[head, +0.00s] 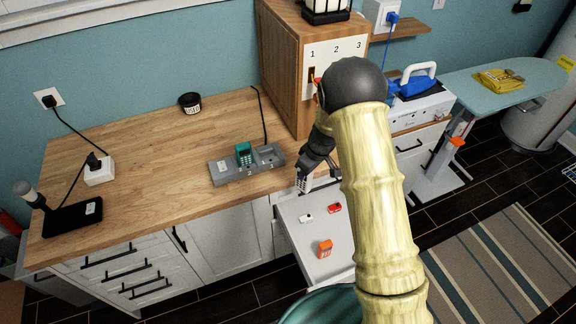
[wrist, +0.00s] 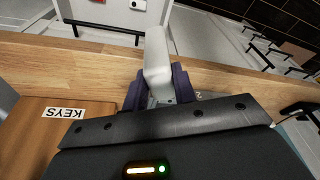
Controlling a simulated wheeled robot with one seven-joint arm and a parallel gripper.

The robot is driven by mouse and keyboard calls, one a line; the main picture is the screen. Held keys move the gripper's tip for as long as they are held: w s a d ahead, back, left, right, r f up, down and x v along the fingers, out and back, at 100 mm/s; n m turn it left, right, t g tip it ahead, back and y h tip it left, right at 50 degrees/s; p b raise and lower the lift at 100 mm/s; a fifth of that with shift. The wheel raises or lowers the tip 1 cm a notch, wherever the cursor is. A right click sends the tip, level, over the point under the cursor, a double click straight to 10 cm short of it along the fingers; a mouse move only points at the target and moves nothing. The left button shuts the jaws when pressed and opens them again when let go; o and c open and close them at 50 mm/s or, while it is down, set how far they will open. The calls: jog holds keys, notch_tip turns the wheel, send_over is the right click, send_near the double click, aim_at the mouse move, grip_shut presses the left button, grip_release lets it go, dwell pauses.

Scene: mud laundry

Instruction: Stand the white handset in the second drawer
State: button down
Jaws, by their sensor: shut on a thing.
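The white handset (head: 303,184) is in my gripper (head: 312,168), just above the counter's front edge near the open drawer. In the wrist view the handset (wrist: 157,55) sticks out between the two dark fingers (wrist: 158,92), with its far end toward the drawer. An open white drawer (head: 296,236) lies below and in front of the gripper. Inside it are a small white item (head: 306,217), a red item (head: 334,207) and an orange item (head: 324,248). My arm hides the drawer's right side. I cannot tell its number.
A grey dock (head: 222,171) holding a teal handset (head: 244,151) sits on the wooden counter (head: 150,140). A wooden cabinet (head: 281,70) stands behind the gripper. Shut drawers (head: 125,272) are at lower left. A KEYS label (wrist: 64,112) shows in the wrist view.

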jog(key=s+d+f+m, duration=0.1)
jog(key=d+m, duration=0.2)
jog(key=d, duration=0.1)
jog(key=s+d+f+m+h+b, duration=0.1)
jog(key=s+d+f+m, duration=0.1)
jog(key=d+m, duration=0.2)
jog(key=s+d+f+m+t+h+b, duration=0.1)
jog(key=d+f+m, duration=0.1)
jog(key=d, duration=0.3)
jog(key=shift+s+f+m, duration=0.25)
jog(key=shift+s+m, duration=0.1)
jog(key=shift+m, duration=0.45)
jog(key=shift+d, duration=0.1)
